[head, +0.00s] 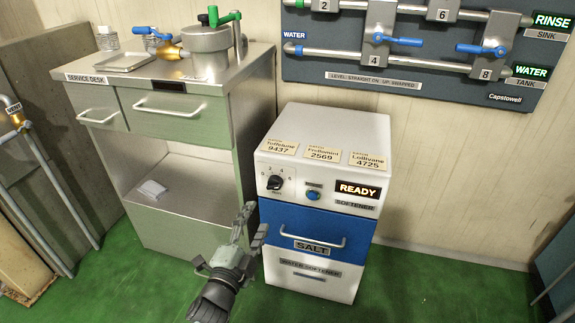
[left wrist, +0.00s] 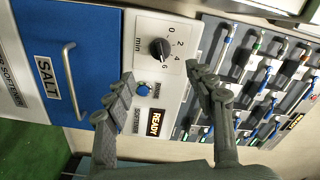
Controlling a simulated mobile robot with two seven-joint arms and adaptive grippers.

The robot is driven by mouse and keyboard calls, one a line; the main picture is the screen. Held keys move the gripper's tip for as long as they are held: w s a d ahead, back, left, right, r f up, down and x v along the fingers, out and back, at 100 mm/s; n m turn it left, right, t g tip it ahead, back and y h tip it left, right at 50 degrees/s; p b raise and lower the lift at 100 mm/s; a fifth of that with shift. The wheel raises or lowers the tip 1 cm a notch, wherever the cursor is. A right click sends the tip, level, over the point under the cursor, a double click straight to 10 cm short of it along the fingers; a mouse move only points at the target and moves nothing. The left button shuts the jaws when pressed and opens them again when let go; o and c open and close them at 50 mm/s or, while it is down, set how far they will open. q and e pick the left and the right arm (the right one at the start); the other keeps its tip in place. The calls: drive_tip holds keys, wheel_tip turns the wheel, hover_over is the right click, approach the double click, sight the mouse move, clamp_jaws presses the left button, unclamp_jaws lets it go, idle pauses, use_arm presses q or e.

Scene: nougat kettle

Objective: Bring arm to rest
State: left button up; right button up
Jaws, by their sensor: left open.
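My left gripper (head: 250,226) is in front of the water softener's left side in the head view, with its fingers apart and nothing between them. In the left wrist view its two open fingers (left wrist: 162,92) show before the softener's control panel (left wrist: 163,30). The softener (head: 322,155) is a white cabinet with a blue SALT drawer (head: 309,224), which looks shut. Its panel has a black dial (head: 275,182), a blue button (head: 313,195) and a lit READY display (head: 356,190). My right gripper is in neither view.
A service desk (head: 180,108) with drawers and an open shelf stands left of the softener, bearing a metal kettle-like vessel (head: 207,40). A valve panel (head: 420,75) with blue levers hangs on the wall. Pipes (head: 35,150) run at far left. Green floor (head: 440,280) is clear at right.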

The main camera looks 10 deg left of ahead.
use_arm(q)
drive_tip(key=s+a+f+n+g+y+p, duration=0.2)
drive_tip(key=s+a+f+n+g+y, duration=0.1)
drive_tip(key=s+a+f+n+g, duration=0.45)
drive_tip(key=s+f+n+g+p, duration=0.1)
drive_tip(key=s+f+n+g, duration=0.1)
drive_tip(key=s, duration=0.6)
drive_tip(key=s+d+f+n+g+h, duration=0.1)
drive_tip(key=s+f+n+g, duration=0.2)
drive_tip(key=s, duration=0.5)
drive_tip(key=shift+s+f+g+p, duration=0.35)
drive_tip(key=shift+f+g, duration=0.55)
drive_tip(key=shift+g, duration=0.35)
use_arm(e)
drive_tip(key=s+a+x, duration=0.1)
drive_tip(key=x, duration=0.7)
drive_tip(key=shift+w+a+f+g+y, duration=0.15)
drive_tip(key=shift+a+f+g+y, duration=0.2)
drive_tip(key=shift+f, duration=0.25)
